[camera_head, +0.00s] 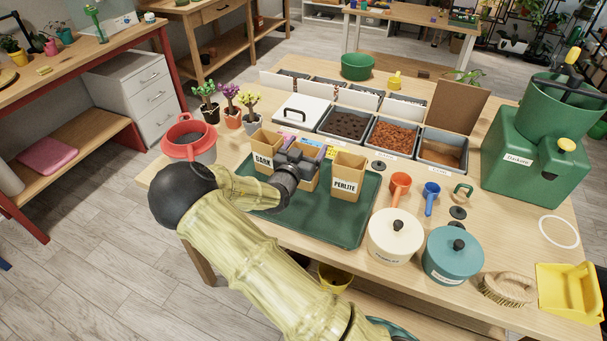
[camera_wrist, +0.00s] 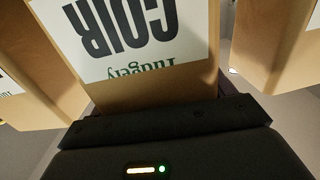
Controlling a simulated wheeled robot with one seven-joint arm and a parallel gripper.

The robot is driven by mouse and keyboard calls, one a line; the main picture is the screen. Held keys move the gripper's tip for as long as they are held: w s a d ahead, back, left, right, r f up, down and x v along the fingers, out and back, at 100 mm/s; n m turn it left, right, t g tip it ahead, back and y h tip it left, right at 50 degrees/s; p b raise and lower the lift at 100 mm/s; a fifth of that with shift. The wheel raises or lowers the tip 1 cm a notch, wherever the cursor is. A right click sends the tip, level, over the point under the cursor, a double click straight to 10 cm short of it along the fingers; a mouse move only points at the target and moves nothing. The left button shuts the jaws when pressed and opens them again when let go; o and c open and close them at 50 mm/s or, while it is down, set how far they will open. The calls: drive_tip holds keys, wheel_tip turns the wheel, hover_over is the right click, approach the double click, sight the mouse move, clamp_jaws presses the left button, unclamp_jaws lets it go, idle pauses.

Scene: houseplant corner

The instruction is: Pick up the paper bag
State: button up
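Three brown paper bags stand in a row on the dark green tray (camera_head: 335,222): one labelled BARK (camera_head: 264,160), one labelled PERLITE (camera_head: 347,184), and one between them (camera_head: 308,183). In the wrist view, the middle bag's label (camera_wrist: 135,35) reads COIR, upside down, and fills the centre close up. My gripper (camera_head: 297,158) is at the top of the middle bag, and my arm hides much of that bag in the head view. The fingertips are hidden, so I cannot tell whether they grip the bag.
The side bags stand close on both sides of my gripper. Soil bins (camera_head: 345,124) line the back. A red-rimmed pot (camera_head: 190,138) is left of the tray. A cream pot (camera_head: 395,237), a teal pot (camera_head: 453,256) and scoops are on the right. The tray's front part is bare.

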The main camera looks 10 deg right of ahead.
drive_tip(key=c, duration=0.7)
wheel_tip(320, 180, up, 10)
drive_tip(key=shift+r, duration=0.1)
idle(0.8)
